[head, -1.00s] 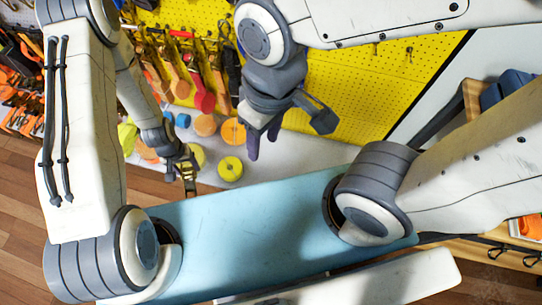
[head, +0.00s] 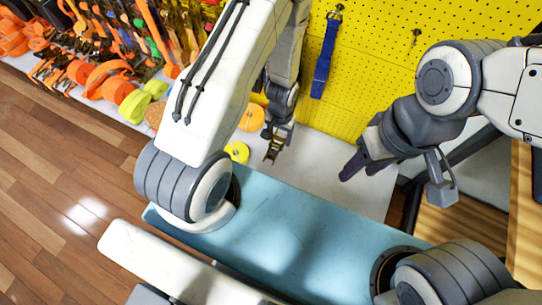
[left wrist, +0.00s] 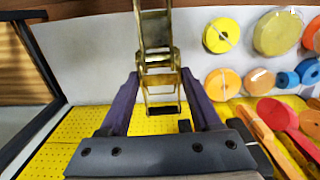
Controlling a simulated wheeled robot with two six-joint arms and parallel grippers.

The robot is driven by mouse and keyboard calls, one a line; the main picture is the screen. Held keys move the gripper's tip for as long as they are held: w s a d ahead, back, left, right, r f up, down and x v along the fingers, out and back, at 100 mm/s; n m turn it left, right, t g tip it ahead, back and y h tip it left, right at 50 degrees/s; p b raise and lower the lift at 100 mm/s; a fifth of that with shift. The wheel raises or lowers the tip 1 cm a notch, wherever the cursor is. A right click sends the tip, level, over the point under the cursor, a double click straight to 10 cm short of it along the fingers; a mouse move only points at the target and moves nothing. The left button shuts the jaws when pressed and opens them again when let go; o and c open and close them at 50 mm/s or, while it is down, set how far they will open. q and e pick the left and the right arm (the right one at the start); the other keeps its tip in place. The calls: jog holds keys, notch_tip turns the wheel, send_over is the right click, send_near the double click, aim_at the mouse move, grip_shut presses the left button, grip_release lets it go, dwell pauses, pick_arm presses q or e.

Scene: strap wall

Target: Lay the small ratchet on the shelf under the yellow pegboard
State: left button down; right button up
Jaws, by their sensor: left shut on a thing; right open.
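The small brass-coloured ratchet (head: 274,150) is in my left gripper (head: 280,130), above the pale grey shelf (head: 330,172) under the yellow pegboard (head: 375,65). In the left wrist view the ratchet (left wrist: 157,55) sits between the two purple fingers of my left gripper (left wrist: 160,80), with the grey shelf (left wrist: 95,75) behind it. I cannot tell its exact height over the shelf. My right gripper (head: 362,165) is open and empty, over the right part of the shelf.
A yellow roll (head: 237,152) and an orange roll (head: 251,117) lie on the shelf left of the ratchet. A blue strap (head: 325,58) hangs on the pegboard. Several orange straps fill the far left. A light blue surface (head: 290,225) is in front. The shelf between my grippers is clear.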

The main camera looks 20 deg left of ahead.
pick_arm(q)
jog(key=w+d+f+b, duration=0.1)
jog(key=d+f+b, duration=0.1)
jog(key=f+b, duration=0.75)
jog(key=w+d+f+b, duration=0.25)
jog(key=f+b, duration=0.35)
jog(key=b, duration=2.9)
send_over(278, 165)
notch_tip(278, 165, down, 16)
jog(key=shift+s+f, duration=0.1)
jog(key=shift+f, duration=0.05)
notch_tip(278, 165, down, 4)
jog(key=b, duration=0.3)
jog(key=shift+c, duration=0.5)
grip_release()
